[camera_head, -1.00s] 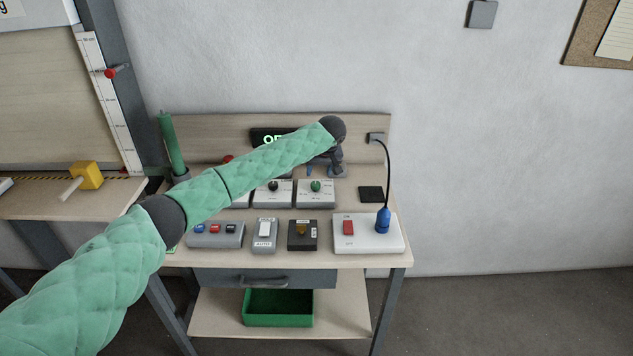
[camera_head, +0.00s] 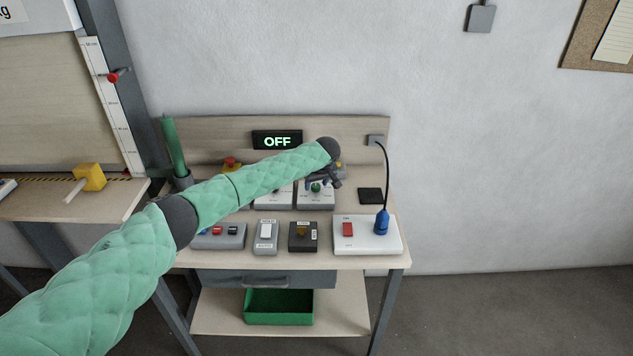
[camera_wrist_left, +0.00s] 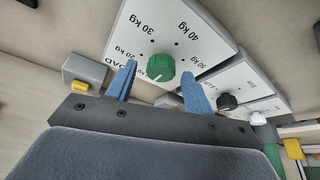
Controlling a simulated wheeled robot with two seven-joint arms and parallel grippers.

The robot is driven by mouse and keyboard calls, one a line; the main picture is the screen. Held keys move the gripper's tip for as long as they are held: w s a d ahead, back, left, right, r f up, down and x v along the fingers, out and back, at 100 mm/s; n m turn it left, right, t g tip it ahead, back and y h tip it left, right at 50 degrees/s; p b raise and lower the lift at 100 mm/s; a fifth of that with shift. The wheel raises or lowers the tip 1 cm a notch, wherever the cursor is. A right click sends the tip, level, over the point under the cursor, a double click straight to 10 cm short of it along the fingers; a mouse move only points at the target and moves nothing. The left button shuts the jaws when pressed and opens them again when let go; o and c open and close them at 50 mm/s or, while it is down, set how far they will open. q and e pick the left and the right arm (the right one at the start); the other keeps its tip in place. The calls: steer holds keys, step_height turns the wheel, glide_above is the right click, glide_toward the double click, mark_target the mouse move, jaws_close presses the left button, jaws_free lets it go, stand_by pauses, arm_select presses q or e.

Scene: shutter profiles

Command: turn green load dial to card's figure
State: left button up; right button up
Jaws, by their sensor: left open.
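The green load dial (camera_head: 316,188) sits on a white-faced box at the back right of the bench. In the left wrist view the dial (camera_wrist_left: 160,67) is ringed by marks from 20 kg to 50 kg; a pale line shows on the knob, but its exact reading is unclear. My left gripper (camera_head: 333,183) is over this box, partly covering it. In the wrist view its blue fingers (camera_wrist_left: 159,88) are open, one on each side of the dial in the picture, apparently not touching it. A sign (camera_head: 11,13) at top left shows only "kg"; its figure is cut off.
A black-knobbed dial box (camera_head: 274,198) stands beside the green one. A display (camera_head: 277,140) reads OFF. Switch boxes line the front, with a white panel (camera_head: 392,244) and blue plug (camera_head: 382,222) at right. A black pad (camera_head: 370,196) lies right of the dial.

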arm_select(q)
steer(key=shift+w+a+f, duration=0.1)
steer(key=shift+f, duration=0.15)
steer(key=c, duration=1)
steer(key=shift+o, duration=0.2)
